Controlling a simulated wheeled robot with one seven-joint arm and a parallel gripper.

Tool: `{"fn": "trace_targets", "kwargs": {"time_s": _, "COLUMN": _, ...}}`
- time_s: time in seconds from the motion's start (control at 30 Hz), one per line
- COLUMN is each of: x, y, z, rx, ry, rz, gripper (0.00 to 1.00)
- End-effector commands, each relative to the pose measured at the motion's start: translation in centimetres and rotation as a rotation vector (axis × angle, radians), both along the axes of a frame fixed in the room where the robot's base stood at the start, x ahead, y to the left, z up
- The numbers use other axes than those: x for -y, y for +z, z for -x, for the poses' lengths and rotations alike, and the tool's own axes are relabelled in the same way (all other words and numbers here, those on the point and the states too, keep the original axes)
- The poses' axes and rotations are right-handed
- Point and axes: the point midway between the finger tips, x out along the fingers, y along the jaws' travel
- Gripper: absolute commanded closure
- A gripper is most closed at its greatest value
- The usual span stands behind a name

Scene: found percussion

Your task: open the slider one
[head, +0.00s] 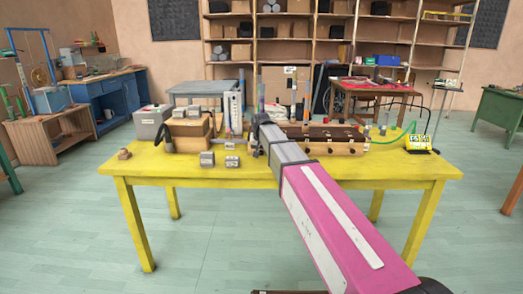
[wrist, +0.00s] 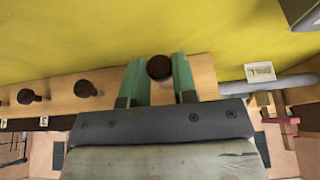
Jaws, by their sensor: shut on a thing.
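A long wooden box (head: 345,147) with a dark top stands on the yellow table, with several dark round knobs along its front. In the wrist view its pale wood front edge (wrist: 62,88) carries dark knobs, with small white labels beside two of them. My gripper (wrist: 159,66) is shut on the rightmost knob (wrist: 159,68) seen there, one green finger on each side. The label for this knob is hidden behind my gripper, so I cannot read which slider it is.
On the yellow table (head: 350,172), a wooden block (head: 193,132) and a grey box (head: 150,124) stand left of my arm. Two small grey items sit near the front edge. A yellow device (head: 418,142) sits at the right. In the wrist view a grey rod (wrist: 285,84) lies right of the gripper.

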Motion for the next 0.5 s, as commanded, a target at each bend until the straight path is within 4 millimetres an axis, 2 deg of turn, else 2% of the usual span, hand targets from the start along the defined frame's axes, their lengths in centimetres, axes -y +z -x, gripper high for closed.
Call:
{"fn": "trace_targets", "kwargs": {"time_s": 0.2, "x": 0.01, "y": 0.01, "z": -0.08, "rx": -0.001, "ry": 0.000, "rz": 0.001, "gripper": 1.00}}
{"fn": "trace_targets", "kwargs": {"time_s": 0.23, "x": 0.01, "y": 0.01, "z": -0.08, "rx": -0.001, "ry": 0.000, "rz": 0.001, "gripper": 0.64}}
{"fn": "trace_targets", "kwargs": {"time_s": 0.3, "x": 0.00, "y": 0.01, "z": -0.08, "rx": -0.001, "ry": 0.000, "rz": 0.001, "gripper": 0.48}}
{"fn": "trace_targets", "kwargs": {"time_s": 0.5, "x": 0.00, "y": 0.02, "z": -0.09, "rx": -0.001, "ry": 0.000, "rz": 0.001, "gripper": 0.48}}
